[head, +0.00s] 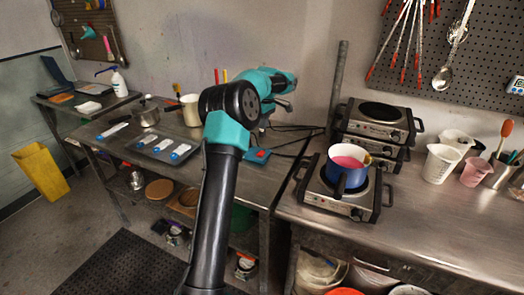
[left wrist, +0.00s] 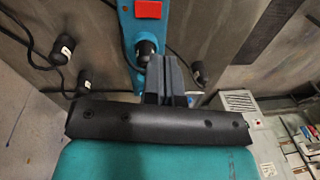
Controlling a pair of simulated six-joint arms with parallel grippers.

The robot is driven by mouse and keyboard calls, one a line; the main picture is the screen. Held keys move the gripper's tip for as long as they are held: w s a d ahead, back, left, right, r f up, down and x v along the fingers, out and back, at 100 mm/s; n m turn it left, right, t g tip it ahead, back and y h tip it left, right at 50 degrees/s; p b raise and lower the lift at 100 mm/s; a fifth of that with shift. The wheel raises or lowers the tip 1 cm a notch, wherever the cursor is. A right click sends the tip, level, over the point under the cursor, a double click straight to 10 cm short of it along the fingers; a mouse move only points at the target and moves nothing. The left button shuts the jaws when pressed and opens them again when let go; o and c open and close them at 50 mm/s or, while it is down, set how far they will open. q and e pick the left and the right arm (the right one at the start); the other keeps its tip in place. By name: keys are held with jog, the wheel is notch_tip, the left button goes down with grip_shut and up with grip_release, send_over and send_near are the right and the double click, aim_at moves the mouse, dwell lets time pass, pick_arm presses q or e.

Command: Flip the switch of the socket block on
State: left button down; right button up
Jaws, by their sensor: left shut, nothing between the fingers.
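The socket block (head: 249,157) is a teal-blue strip lying on the metal bench, just right of my left forearm in the head view. It also shows at the top of the left wrist view (left wrist: 128,30). Its red switch (left wrist: 151,9) is at the top edge there; whether it is on or off cannot be told. A black plug (left wrist: 147,48) sits in the block near my fingers. My left gripper (left wrist: 168,68) is shut and empty, its grey fingertips over the plug end of the block, apart from the switch. My right gripper is not in view.
Black cables run across the bench beside the block, with loose plugs (left wrist: 86,80). Stacked hot plates (head: 372,130) stand to the right, and a blue pot (head: 345,177) with pink liquid sits on the front one. A grey tray (head: 150,158) lies to the left.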

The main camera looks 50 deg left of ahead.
aim_at(260, 154)
pick_arm(q)
jog(key=shift+w+a+r+n+h, duration=0.1)
jog(key=shift+a+r+n+h, duration=0.2)
jog(key=shift+a+r+n, duration=0.35)
jog(key=shift+d+f, duration=0.1)
jog(key=shift+f, duration=0.1)
jog(key=f, duration=0.4)
jog(key=s+f, duration=0.1)
jog(key=f, duration=0.8)
jog(key=shift+s+d+f, duration=0.3)
jog(key=shift+f, duration=0.05)
